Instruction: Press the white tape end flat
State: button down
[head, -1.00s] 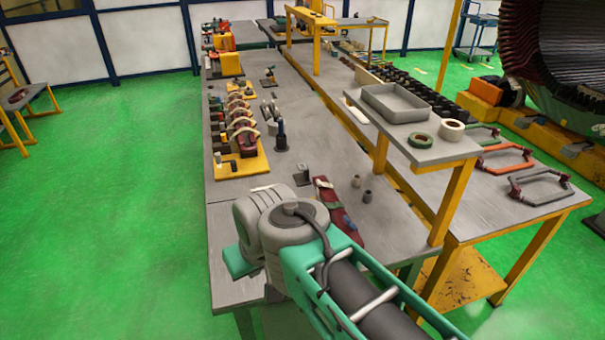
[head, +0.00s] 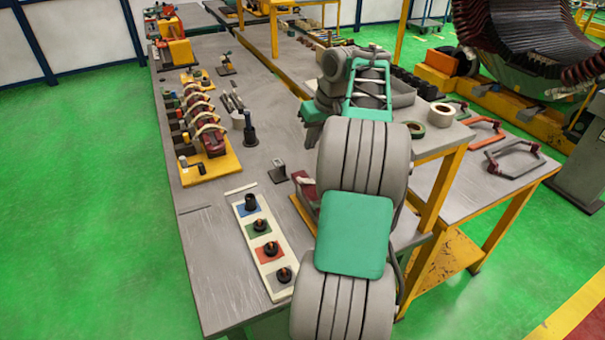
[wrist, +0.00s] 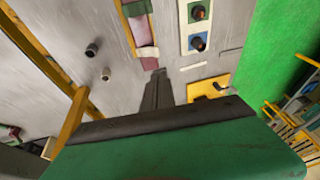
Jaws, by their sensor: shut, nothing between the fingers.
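A dark red bar (head: 306,188) on a yellow-edged base lies on the table in the head view, mostly hidden behind my arm. In the wrist view the bar (wrist: 138,30) shows a green band at its far end and a pale whitish wrap (wrist: 146,53) nearer my fingers. I cannot make out a loose tape end on it. My gripper (wrist: 158,72) is shut and empty, its dark fingertips just short of the bar's near end in the picture. I cannot tell its height or whether it touches. The fingers are not clearly visible in the head view.
A pale board with coloured squares and black knobs (head: 264,248) lies left of the bar. Two small cylinders (wrist: 92,48) stand on the other side in the wrist view. A small dark block (head: 278,171) and a yellow fixture (head: 222,168) stand farther back. A raised shelf (head: 440,140) holds tape rolls.

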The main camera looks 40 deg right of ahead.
send_near(299, 181)
jog(key=shift+w+d+f+b, duration=0.35)
jog(key=shift+w+d+f, duration=0.15)
jog(key=shift+w+f, duration=0.3)
jog(key=shift+w+a+f+p, duration=0.15)
jog(key=shift+a+f, duration=0.1)
jog(key=shift+f, duration=0.45)
jog(key=shift+w+a+f+p, duration=0.1)
jog(key=shift+a+f, duration=0.1)
jog(key=shift+f, duration=0.5)
jog(key=shift+w+a+f+p, duration=0.15)
jog(key=shift+a+f, duration=0.1)
jog(key=shift+f, duration=0.45)
jog(key=shift+s, duration=0.1)
